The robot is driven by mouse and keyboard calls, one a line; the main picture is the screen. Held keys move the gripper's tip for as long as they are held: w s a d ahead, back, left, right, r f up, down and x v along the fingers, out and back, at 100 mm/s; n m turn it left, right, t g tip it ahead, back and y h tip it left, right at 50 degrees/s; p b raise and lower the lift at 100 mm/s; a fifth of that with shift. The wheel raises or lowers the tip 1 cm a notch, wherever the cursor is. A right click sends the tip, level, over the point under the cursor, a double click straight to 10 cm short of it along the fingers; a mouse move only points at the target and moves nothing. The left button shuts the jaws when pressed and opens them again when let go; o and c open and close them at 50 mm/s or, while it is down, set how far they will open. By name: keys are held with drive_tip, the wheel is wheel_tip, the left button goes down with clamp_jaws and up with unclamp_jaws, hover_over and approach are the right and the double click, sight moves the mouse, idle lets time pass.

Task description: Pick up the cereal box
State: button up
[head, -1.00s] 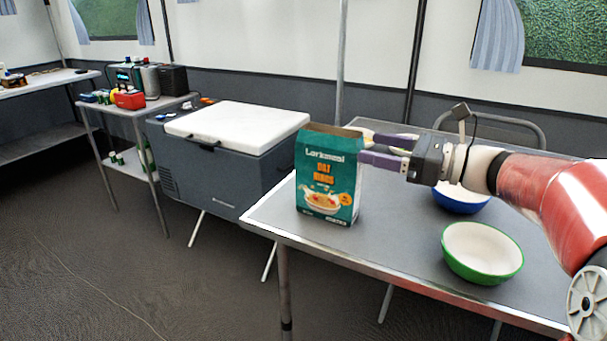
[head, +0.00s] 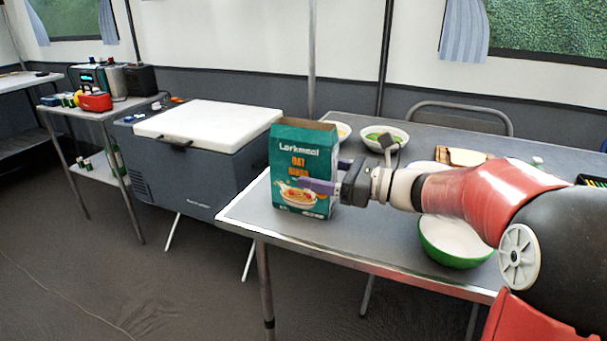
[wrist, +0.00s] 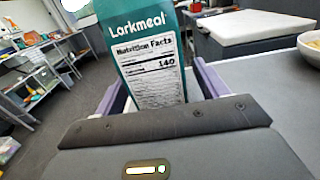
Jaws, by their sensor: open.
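The cereal box (head: 298,160) is a teal carton marked Larkmeal. It stands upright near the left end of the grey table (head: 375,250). In the wrist view the box (wrist: 150,60) shows its narrow nutrition-label side, lying between the two purple fingers. My gripper (head: 325,184) is at the right side of the box, low on it, with one finger in front of its face; the other finger is hidden behind the box in the head view. In the wrist view my gripper (wrist: 158,95) is open, with a finger on each side of the carton.
A green bowl (head: 455,258) sits under my arm. A white bowl with green contents (head: 384,136) and a cutting board (head: 465,157) lie farther back. A white-lidded cooler (head: 205,140) stands left of the table. A metal chair back (head: 460,106) rises behind.

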drive_tip(key=shift+x, duration=1.05)
drive_tip(key=shift+c, duration=0.2)
drive_tip(key=shift+d, duration=0.1)
drive_tip(key=c, duration=1)
